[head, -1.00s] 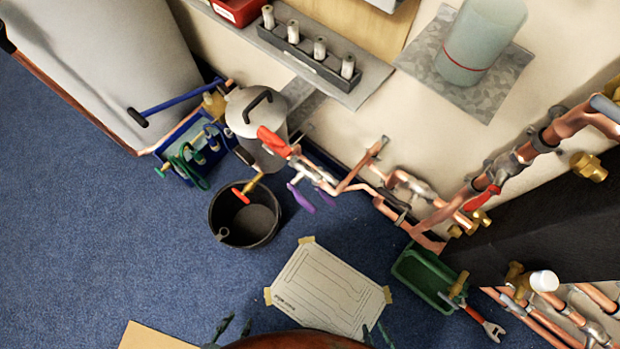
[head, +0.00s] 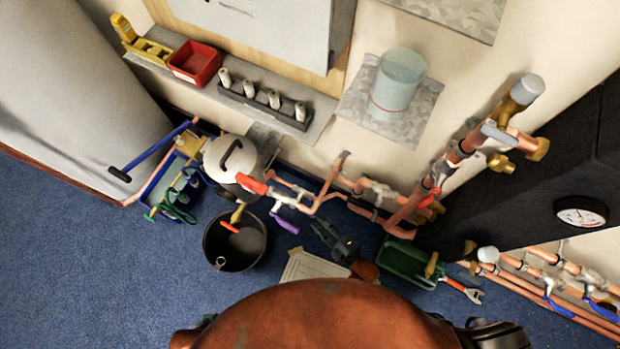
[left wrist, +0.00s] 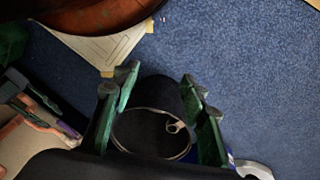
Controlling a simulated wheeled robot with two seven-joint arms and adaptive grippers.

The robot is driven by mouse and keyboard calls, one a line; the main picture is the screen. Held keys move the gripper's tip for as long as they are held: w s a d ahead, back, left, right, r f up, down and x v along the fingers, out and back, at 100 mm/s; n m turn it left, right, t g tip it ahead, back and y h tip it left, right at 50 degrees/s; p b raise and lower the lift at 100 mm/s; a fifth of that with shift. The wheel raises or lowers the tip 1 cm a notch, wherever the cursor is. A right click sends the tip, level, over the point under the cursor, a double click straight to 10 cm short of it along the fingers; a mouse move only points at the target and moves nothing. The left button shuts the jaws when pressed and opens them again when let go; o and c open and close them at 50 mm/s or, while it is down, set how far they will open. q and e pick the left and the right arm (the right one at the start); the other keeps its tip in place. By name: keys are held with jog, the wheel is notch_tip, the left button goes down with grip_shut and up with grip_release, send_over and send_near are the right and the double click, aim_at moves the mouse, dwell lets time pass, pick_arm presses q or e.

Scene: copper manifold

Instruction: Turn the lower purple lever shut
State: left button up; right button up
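A purple lever (head: 284,224) hangs from the copper pipework just right of the black bucket in the head view. A purple lever also shows in the left wrist view (left wrist: 68,130), at the left. My right gripper (head: 322,230) is dark green and lies just right of the purple lever in the head view, apart from it in the picture. Its finger gap is too small to make out, and it may hide part of the pipework behind. My left gripper (left wrist: 162,108) is open and empty above the black bucket in its wrist view; the head view does not show it.
The black bucket (head: 210,258) stands on the blue floor. A red lever (head: 250,183) sits on the pipe above the purple one. A steel canister (head: 218,158) stands behind. A green tray (head: 398,262) and a paper sheet (head: 300,268) lie nearby.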

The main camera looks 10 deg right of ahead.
jog(key=b+x, duration=0.2)
jog(key=x, duration=0.3)
jog(key=shift+a+f, duration=0.2)
jog(key=shift+a, duration=0.05)
jog(key=shift+w+a, duration=0.35)
jog(key=shift+w, duration=0.25)
pick_arm(q)
jog(key=w+d+f+t+h, duration=0.1)
jog(key=w+d+f+t, duration=0.1)
jog(key=w+d+f, duration=0.1)
jog(key=shift+w+f, duration=0.5)
jog(key=shift+f, duration=0.35)
pick_arm(e)
jog(key=shift+c, duration=0.4)
grip_shut()
